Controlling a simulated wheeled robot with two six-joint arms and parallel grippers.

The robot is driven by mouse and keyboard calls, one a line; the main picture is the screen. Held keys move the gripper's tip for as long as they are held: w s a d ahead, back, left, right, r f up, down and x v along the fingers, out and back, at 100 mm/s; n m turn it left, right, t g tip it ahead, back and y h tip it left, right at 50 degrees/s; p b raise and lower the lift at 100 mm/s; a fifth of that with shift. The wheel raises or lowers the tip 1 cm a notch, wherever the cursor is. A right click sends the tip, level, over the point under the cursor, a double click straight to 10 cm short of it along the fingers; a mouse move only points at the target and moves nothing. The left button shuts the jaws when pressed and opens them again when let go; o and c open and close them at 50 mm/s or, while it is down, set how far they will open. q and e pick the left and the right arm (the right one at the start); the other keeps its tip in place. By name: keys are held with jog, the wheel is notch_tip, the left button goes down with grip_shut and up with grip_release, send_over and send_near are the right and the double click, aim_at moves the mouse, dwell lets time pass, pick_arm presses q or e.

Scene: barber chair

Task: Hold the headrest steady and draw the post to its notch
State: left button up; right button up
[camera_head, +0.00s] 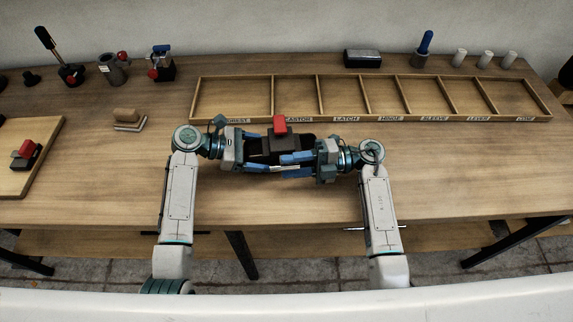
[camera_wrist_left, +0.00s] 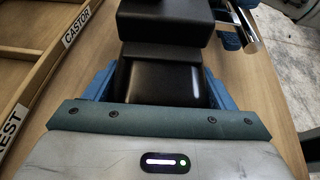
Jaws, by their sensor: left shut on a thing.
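The dark headrest (camera_head: 285,146) lies near the front middle of the table, with a red piece (camera_head: 280,125) standing up from it. My left gripper (camera_head: 262,150) is shut on the headrest from the left. In the left wrist view the black headrest (camera_wrist_left: 160,80) sits between its blue fingers. A silver post (camera_head: 284,168) shows low at the headrest's right front; a shiny bar also shows in the left wrist view (camera_wrist_left: 246,30). My right gripper (camera_head: 286,164) comes in from the right with its blue fingers beside the post. Whether they grip it cannot be told. The notch cannot be made out.
A labelled wooden tray (camera_head: 376,119) with empty compartments lies just behind the arms. A wooden board (camera_head: 40,180) with a red-topped part is at left. A brush-like block (camera_head: 129,120) and several small fixtures stand at back left. The front right tabletop is clear.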

jog(key=shift+s+a, duration=0.15)
jog(key=shift+a, duration=0.7)
jog(key=shift+c, duration=0.5)
grip_shut()
pick_arm(q)
jog(key=shift+r, duration=0.1)
pick_arm(e)
jog(key=shift+s+d, duration=0.15)
jog(key=shift+s, duration=0.9)
jog(key=shift+o, duration=0.5)
grip_release()
jog(key=shift+w, duration=0.1)
